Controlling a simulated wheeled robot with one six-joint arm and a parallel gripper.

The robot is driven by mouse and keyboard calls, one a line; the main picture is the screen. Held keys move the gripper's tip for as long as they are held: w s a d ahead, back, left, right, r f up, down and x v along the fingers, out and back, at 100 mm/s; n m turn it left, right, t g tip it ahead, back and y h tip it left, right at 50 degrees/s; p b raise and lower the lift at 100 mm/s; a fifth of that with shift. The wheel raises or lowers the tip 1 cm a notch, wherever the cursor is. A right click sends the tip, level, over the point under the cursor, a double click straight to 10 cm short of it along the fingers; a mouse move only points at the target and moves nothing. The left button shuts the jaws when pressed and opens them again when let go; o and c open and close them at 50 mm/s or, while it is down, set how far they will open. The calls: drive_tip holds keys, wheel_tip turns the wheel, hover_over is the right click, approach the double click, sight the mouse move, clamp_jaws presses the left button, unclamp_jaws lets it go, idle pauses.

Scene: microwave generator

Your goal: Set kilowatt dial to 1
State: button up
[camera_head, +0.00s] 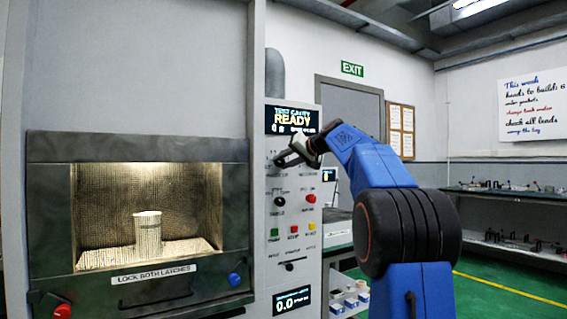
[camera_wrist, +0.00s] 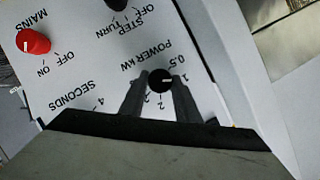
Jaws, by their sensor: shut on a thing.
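The kilowatt dial (camera_wrist: 160,81) is a round black knob under the printed words POWER KW, seen turned over in the wrist view. Its white mark points to the right of the picture, roughly toward the 1, just past the 0.5. My gripper (camera_wrist: 158,84) is shut on the dial, one finger on each side. In the head view my gripper (camera_head: 288,157) is at the upper part of the control panel (camera_head: 266,205) and hides the dial.
A red MAINS knob (camera_wrist: 33,41) and part of a black STEP TURN knob (camera_wrist: 117,4) are nearby. The lit cavity (camera_head: 190,200) holds a pale cylinder (camera_head: 148,232). The top display (camera_head: 293,120) reads READY.

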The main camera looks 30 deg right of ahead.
idle(0.4)
drive_tip(key=o, duration=1)
drive_tip(key=shift+o, duration=0.2)
drive_tip(key=shift+s, duration=0.1)
drive_tip(key=v, duration=1.7)
drive_tip(key=shift+s+d+r, duration=0.1)
